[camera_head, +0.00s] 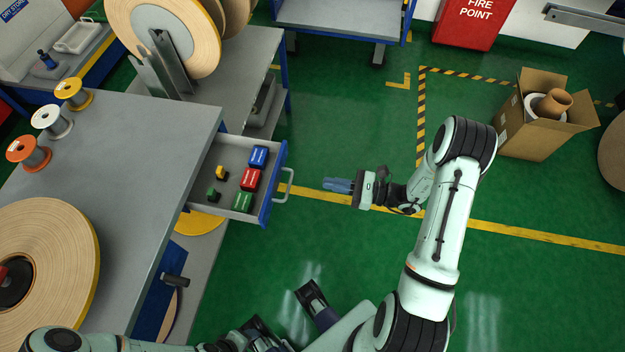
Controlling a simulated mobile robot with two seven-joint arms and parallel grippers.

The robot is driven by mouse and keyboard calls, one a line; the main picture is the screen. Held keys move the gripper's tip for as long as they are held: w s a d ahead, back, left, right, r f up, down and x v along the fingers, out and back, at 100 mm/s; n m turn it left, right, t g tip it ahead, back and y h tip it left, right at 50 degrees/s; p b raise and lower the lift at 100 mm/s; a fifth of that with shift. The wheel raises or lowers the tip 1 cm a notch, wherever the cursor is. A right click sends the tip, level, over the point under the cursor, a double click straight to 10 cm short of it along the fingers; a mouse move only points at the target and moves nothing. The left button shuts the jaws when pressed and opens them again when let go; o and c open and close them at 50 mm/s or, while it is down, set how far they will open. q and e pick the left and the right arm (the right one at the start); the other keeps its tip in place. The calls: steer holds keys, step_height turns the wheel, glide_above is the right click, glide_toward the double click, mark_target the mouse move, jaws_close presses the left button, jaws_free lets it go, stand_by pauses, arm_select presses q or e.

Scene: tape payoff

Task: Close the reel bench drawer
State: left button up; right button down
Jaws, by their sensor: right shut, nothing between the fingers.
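The reel bench drawer (272,200) stands pulled out to the right from under the grey bench top (150,130). Its front is blue with a pale bar handle (287,186). Inside lie blue, red and green boxes and small yellow and green pieces. My right gripper (338,185) is shut and empty, its fingers pointing left toward the handle. A gap of floor shows between fingertips and handle, so they are apart.
Orange, white and yellow spools (52,121) and a large tape reel (45,250) sit on the bench. A bigger reel (165,35) stands behind. An open cardboard box (530,140) is on the right. Green floor (330,120) right of the drawer is clear.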

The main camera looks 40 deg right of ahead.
mark_target(277, 174)
arm_select(q)
steer(key=shift+w+a+f+b, duration=0.1)
steer(key=shift+w+f+b, duration=0.35)
steer(key=shift+f+b, duration=0.05)
arm_select(e)
steer(key=x, duration=1.2)
steer(key=shift+w+a, duration=0.15)
steer(key=shift+a, duration=0.1)
steer(key=shift+w+a, duration=0.4)
steer(key=shift+w, duration=0.05)
arm_select(q)
steer(key=w+f+b, duration=0.1)
steer(key=w+a+f+t, duration=0.1)
steer(key=shift+w+a+f+y+b, duration=0.1)
steer(key=shift+w+f+y+b, duration=0.1)
steer(key=shift+w+y+b, duration=0.15)
arm_select(e)
steer(key=x, duration=1.6)
steer(key=shift+w+a+f, duration=0.1)
steer(key=shift+w+a, duration=0.15)
